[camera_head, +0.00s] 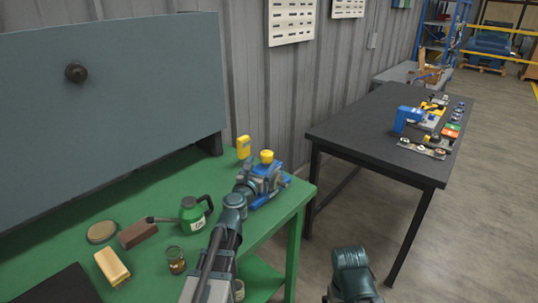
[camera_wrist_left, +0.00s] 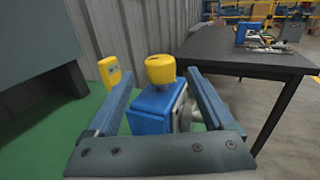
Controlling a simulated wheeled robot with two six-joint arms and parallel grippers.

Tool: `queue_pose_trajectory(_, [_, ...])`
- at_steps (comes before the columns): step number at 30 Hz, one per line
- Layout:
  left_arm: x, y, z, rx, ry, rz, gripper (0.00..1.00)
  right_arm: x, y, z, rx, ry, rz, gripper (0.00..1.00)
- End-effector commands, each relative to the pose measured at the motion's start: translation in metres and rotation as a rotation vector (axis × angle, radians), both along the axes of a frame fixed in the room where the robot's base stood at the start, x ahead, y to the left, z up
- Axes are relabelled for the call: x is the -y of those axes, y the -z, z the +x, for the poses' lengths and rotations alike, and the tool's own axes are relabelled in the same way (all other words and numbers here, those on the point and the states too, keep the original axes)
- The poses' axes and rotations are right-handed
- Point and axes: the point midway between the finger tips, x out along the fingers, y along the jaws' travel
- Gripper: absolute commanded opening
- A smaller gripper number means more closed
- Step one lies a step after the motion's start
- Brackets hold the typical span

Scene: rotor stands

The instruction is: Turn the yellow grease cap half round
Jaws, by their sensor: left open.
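The yellow grease cap (camera_head: 266,156) sits upright on top of a blue and grey machine unit (camera_head: 272,184) near the right end of the green bench. In the left wrist view the cap (camera_wrist_left: 160,69) stands on the blue housing (camera_wrist_left: 151,110), centred between my fingers. My left gripper (camera_head: 258,181) is open and empty. In the left wrist view its fingers (camera_wrist_left: 159,77) lie to the left and right of the cap and housing, with gaps to the cap. The lower housing is partly hidden by my gripper. Of my right arm only a link shows, not its gripper.
A yellow block-like item (camera_head: 243,147) stands behind the unit, left of the cap. A dark table (camera_head: 400,112) stands to the right.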

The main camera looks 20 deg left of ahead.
Motion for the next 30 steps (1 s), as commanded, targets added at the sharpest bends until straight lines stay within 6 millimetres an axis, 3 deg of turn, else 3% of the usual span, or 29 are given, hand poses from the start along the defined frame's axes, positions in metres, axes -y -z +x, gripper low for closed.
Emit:
queue_pose_trajectory(1, [-0.001, 0.0, 0.014, 0.0, 0.0, 0.0, 0.86, 0.0, 0.0, 0.0, 0.0, 0.0, 0.0, 1.0])
queue_pose_trajectory(7, [-0.004, 0.0, 0.041, 0.0, -0.005, 0.0, 0.86, 0.0, 0.0, 0.0, 0.0, 0.0, 0.0, 1.0])
queue_pose_trajectory(19, [-0.004, 0.0, 0.049, 0.0, -0.007, 0.0, 0.86, 0.0, 0.0, 0.0, 0.0, 0.0, 0.0, 1.0])
queue_pose_trajectory(30, [-0.004, 0.0, 0.049, 0.0, -0.007, 0.0, 0.21, 0.0, 0.0, 0.0, 0.0, 0.0, 0.0, 1.0])
